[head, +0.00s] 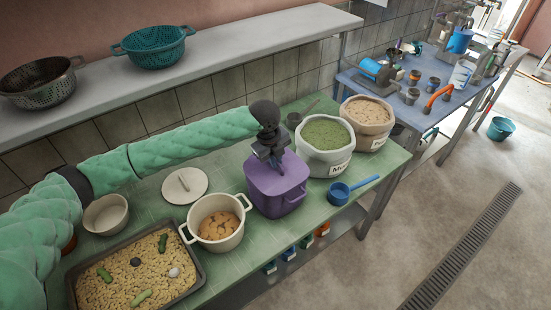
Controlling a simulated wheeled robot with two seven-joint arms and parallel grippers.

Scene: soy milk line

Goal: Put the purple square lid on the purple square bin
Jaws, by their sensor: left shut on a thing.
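The purple square bin (278,200) stands on the green table, right of the white pot. The purple square lid (288,172) is at the top of the bin, lying roughly flat over its opening. I cannot tell whether it is fully seated or a little above the rim. My left gripper (275,160) points down from above and is shut on the lid. The gripper hides the lid's grip and its back left part. My right gripper is not in view.
A white pot (218,226) stands close on the left of the bin, and a sack of green beans (326,134) close on the right. A blue ladle (340,193) lies at the front right.

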